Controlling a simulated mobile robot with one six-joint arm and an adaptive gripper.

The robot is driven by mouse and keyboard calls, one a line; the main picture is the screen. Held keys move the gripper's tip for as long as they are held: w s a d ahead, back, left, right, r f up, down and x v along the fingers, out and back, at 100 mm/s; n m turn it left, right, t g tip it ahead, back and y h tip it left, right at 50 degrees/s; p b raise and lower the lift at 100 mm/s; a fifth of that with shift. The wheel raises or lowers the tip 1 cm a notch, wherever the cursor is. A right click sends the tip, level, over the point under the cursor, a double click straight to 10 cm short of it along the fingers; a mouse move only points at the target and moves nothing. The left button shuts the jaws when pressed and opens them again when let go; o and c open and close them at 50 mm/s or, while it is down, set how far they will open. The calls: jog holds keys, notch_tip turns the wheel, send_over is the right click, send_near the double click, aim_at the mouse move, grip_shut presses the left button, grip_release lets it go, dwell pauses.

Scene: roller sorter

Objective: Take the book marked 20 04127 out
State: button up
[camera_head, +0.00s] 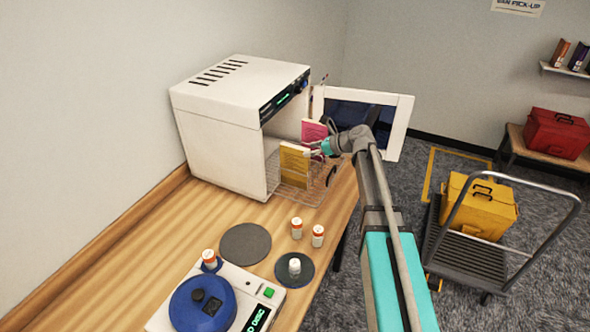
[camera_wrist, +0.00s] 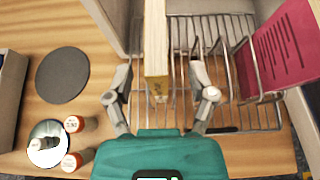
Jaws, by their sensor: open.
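A yellow book (camera_head: 294,165) stands upright in a wire rack (camera_head: 298,196) at the open front of a white cabinet (camera_head: 213,125). A magenta book (camera_head: 314,131) stands in the same rack. In the wrist view the yellow book (camera_wrist: 156,40) is edge-on, and the magenta book (camera_wrist: 283,47) is at the upper right. My gripper (camera_wrist: 161,72) is open, with one finger on each side of the yellow book's near end and visible gaps. My gripper (camera_head: 316,150) is at the rack's front in the head view. I cannot read the number 20 04127 on either book.
The cabinet's door (camera_head: 395,120) stands open behind my arm. On the wooden table (camera_head: 130,240) are a dark disc (camera_head: 245,244), several small orange-white bottles (camera_head: 317,235) and a blue-topped device (camera_head: 203,300). A cart (camera_head: 468,258) with a yellow case (camera_head: 478,207) stands on the floor.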

aim_at(298, 151)
jog(key=shift+a, duration=0.1)
jog(key=shift+b+x, duration=1)
jog(key=shift+x, duration=1.55)
jog(key=shift+s+a+r, duration=0.1)
jog(key=shift+a+r, duration=0.05)
jog(key=shift+r, duration=0.05)
grip_shut()
